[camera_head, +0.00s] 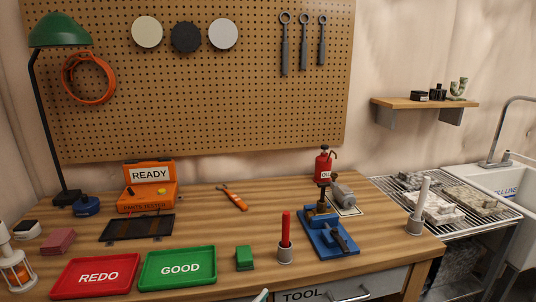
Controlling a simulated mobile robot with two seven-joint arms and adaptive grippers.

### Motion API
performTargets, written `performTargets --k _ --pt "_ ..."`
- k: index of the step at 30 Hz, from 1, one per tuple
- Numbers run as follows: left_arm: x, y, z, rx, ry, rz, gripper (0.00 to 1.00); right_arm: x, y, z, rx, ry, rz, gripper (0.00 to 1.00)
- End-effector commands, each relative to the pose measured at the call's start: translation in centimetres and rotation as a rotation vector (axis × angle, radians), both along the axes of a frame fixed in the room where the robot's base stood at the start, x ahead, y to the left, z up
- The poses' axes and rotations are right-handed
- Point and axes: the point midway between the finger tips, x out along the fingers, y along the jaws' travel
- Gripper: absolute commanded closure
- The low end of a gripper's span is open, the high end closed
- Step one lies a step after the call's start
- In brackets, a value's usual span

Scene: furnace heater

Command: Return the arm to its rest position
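Neither of my grippers can be made out in the head view, and no arm is seen reaching over the workbench (215,205). A small pale tip (262,296) shows at the bottom edge of the picture, in front of the bench; too little of it shows to tell what it is.
The bench holds a red REDO tray (60,290), a green GOOD tray (150,282), an orange tester case (132,206), a blue fixture (312,237), upright red (286,228) and white (421,190) rods, and a lamp (40,120). A sink (510,185) stands right.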

Motion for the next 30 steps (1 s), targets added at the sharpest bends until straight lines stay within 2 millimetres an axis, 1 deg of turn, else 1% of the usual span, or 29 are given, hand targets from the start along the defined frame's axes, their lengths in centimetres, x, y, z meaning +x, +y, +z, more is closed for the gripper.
performTargets --k 1,2,3,5,6,8,9,11,12,15,18,21,30 --pt "-0.6 2.2 -3.1 0.017 0.079 0.057 0.67 0.0 0.0 0.0 0.000 0.000 0.000 0.60" --pt "-1.0 3.5 -4.7 0.031 0.120 0.088 0.67 0.0 0.0 0.0 0.000 0.000 0.000 0.60" --pt "-1.5 5.1 -6.9 0.048 0.176 0.126 0.67 0.0 0.0 0.0 0.000 0.000 0.000 0.60" --pt "-2.8 7.5 -10.1 0.078 0.258 0.177 0.67 0.0 0.0 0.0 0.000 0.000 0.000 0.60" --pt "-3.8 9.1 -12.1 0.099 0.313 0.209 0.67 0.0 0.0 0.0 0.000 0.000 0.000 0.60" --pt "-5.5 11.4 -15.0 0.130 0.392 0.251 0.67 0.0 0.0 0.0 0.000 0.000 0.000 0.60" --pt "-6.9 12.8 -16.9 0.153 0.445 0.275 0.67 0.0 0.0 0.0 0.000 0.001 0.000 0.60" --pt "-8.9 14.8 -19.4 0.186 0.517 0.307 0.67 0.0 0.0 -0.1 0.000 0.001 0.000 0.60" --pt "-10.2 16.0 -20.8 0.206 0.560 0.323 0.67 0.0 0.0 -0.1 0.000 0.001 0.000 0.60" --pt "-13.2 18.4 -23.5 0.246 0.648 0.353 0.67 -0.1 0.0 -0.1 -0.001 0.003 0.000 0.60" --pt "-15.2 19.9 -25.1 0.275 0.703 0.369 0.67 -0.1 0.0 -0.2 -0.001 0.003 0.000 0.60" --pt "-16.2 20.6 -25.8 0.287 0.730 0.376 0.67 -0.1 0.0 -0.2 -0.001 0.004 0.000 0.60" --pt "-16.3 20.7 -25.9 0.289 0.734 0.377 0.67 -0.1 0.0 -0.2 -0.002 0.003 0.000 0.60"
